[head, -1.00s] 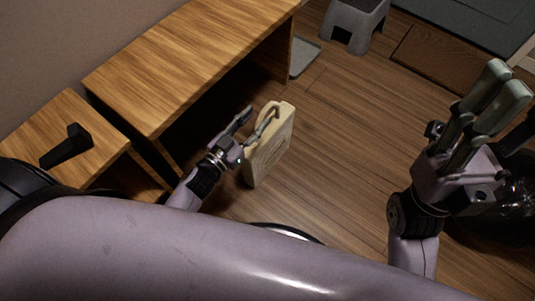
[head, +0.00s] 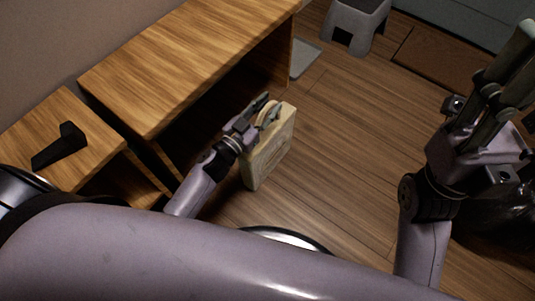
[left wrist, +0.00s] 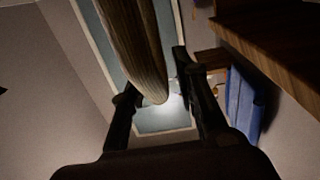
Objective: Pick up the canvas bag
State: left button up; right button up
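The canvas bag (head: 270,157) is cream-coloured and stands upright on the wooden floor beside the low cabinet in the head view. Its handle loop rises from the top. My left gripper (head: 268,104) is at the handle, with fingers partly over it. In the left wrist view the bag's handle (left wrist: 140,50) shows large and ribbed between the two spread fingers of my left gripper (left wrist: 155,85). I see a gap beside the handle, so the fingers are not closed on it. My right gripper (head: 510,75) is raised at the right, away from the bag; its finger gap is unclear.
The wooden cabinet (head: 185,60) stands left of the bag, with an open space under its top. A black object (head: 60,147) lies on the lower wooden surface. A grey stool (head: 356,22) is at the back. The floor (head: 345,150) right of the bag is clear.

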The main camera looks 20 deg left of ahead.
pick_arm(q)
grip_shut()
jog(key=shift+r, duration=0.1)
dwell(0.7)
